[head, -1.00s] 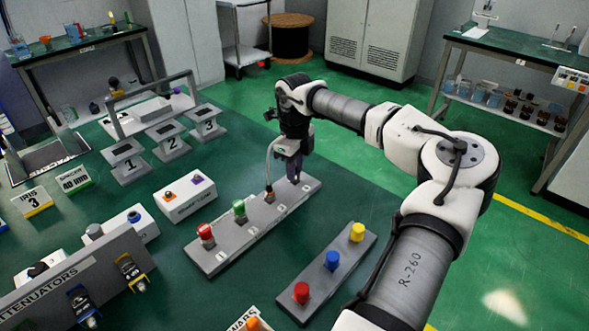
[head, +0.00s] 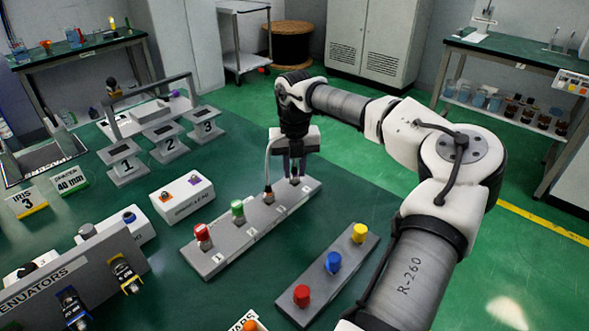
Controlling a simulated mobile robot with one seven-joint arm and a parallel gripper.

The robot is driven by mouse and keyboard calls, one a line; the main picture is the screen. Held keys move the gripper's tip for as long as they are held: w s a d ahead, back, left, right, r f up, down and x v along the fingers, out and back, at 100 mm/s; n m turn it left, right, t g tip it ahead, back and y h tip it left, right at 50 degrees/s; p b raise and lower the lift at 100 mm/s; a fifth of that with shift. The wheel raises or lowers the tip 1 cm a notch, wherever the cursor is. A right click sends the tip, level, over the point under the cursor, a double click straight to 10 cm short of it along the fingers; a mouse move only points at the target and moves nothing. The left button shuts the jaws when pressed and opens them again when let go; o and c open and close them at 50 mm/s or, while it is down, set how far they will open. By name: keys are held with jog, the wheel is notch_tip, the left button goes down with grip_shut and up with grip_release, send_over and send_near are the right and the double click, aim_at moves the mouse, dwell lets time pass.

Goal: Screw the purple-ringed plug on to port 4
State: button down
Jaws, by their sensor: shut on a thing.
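The grey port strip (head: 222,258) lies on the green table, its numbered ports running from lower left to upper right. My gripper (head: 295,178) points down over the far right end of the strip, at port 4. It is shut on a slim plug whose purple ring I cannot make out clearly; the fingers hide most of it. The plug's end is at or just above the port; I cannot tell whether it is seated.
A red cap (head: 202,232) and a green cap (head: 238,207) stand on the first two ports. A second strip (head: 318,284) with red, blue and yellow caps lies in front, near my forearm. A white box (head: 182,199) sits left, and numbered stands (head: 172,148) are behind it.

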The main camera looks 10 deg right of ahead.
jog(key=shift+m, duration=0.9)
jog(key=c, duration=1.2)
grip_release()
jog(key=shift+r, duration=0.15)
notch_tip(320, 180, up, 14)
jog(key=shift+f+b, duration=0.2)
jog(key=shift+b, duration=0.25)
